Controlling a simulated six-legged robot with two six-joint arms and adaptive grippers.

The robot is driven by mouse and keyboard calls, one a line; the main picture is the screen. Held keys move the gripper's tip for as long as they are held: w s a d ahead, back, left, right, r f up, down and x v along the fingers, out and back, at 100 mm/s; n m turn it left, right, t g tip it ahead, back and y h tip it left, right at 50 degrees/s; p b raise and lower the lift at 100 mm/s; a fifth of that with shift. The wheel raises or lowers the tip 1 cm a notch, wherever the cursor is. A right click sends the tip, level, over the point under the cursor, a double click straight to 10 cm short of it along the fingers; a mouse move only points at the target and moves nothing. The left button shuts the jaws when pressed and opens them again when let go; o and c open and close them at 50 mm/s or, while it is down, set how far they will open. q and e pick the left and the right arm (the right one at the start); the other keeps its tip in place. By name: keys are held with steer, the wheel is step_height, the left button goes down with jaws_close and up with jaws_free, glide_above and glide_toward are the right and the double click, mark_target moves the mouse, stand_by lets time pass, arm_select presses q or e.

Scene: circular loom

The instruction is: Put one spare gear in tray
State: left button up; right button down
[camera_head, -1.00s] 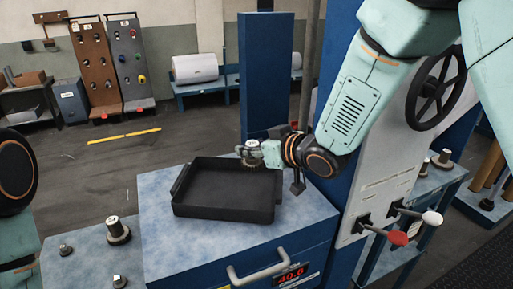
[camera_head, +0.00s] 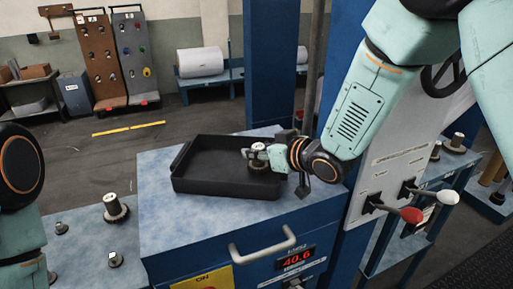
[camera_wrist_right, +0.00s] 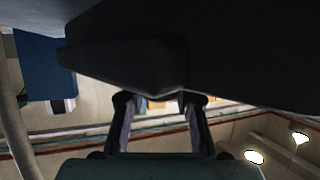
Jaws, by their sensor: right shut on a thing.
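The black tray (camera_head: 222,187) sits on the blue cabinet top in the head view. My right gripper (camera_head: 256,154) is shut on a spare gear (camera_head: 258,165), a toothed disc with a pale hub, at the tray's right side. The gear is upright and low inside the tray's outline; I cannot tell whether it touches the floor of the tray. In the right wrist view the fingers (camera_wrist_right: 158,112) reach up to a large dark shape, and the gear cannot be made out. My left gripper is out of view.
Another gear with a hub (camera_head: 115,208) stands on the blue surface at the left, with smaller parts near it. A blue column (camera_head: 270,70) rises behind the tray.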

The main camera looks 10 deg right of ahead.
steer(key=shift+w+f, duration=0.1)
steer(key=shift+w, duration=0.05)
steer(key=shift+a, duration=0.15)
steer(key=shift+s+a+r, duration=0.2)
steer(key=shift+a, duration=0.15)
steer(key=shift+d+f, duration=0.1)
steer(key=shift+d, duration=0.1)
steer(key=shift+w+d+f, duration=0.1)
steer(key=shift+d+f, duration=0.1)
steer(key=shift+f, duration=0.15)
steer(key=c, duration=1.4)
jaws_free()
steer(key=shift+a, duration=0.1)
steer(key=o, duration=0.4)
steer(key=shift+a+r, duration=0.2)
steer(key=shift+o, duration=0.2)
steer(key=shift+d+f, duration=0.2)
steer(key=shift+d, duration=0.05)
steer(key=shift+s+r, duration=0.2)
steer(key=shift+s, duration=0.1)
steer(key=v, duration=1.1)
steer(key=shift+s+d, duration=0.2)
steer(key=shift+d, duration=0.15)
